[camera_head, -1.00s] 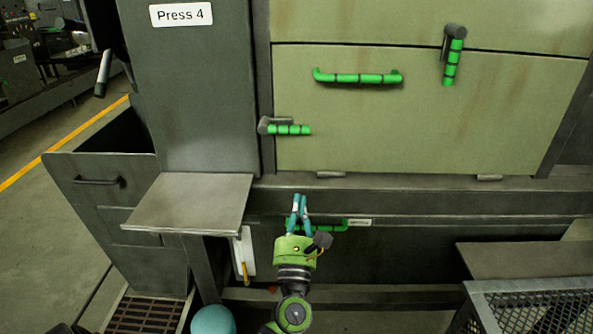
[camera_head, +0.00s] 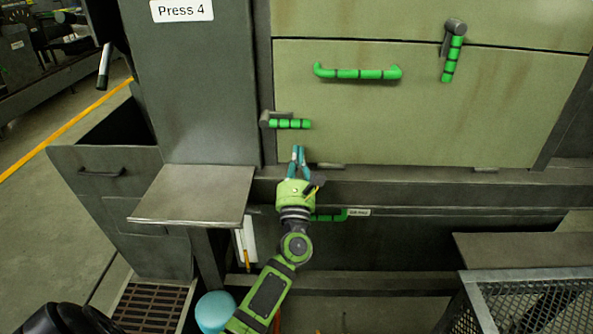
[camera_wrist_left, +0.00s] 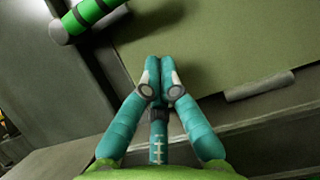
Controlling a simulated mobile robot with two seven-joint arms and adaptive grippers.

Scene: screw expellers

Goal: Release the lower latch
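The lower latch (camera_head: 290,123) is a green ringed handle on a grey pivot at the lower left edge of the pale green panel (camera_head: 430,115). It points horizontally to the right. My left gripper (camera_head: 298,149) is just below it, fingers pointing up, and apart from it. In the left wrist view the latch (camera_wrist_left: 92,12) shows at the upper left, partly cut off. The teal fingertips (camera_wrist_left: 160,64) are together with nothing between them. The upper latch (camera_head: 452,60) hangs down at the panel's upper right. My right gripper is not in view.
A green bar handle (camera_head: 358,73) sits on the panel. A lower green handle (camera_head: 330,215) is partly hidden behind my left gripper and arm. A grey shelf (camera_head: 195,195) juts out at left, and a mesh-sided crate (camera_head: 535,305) stands at lower right.

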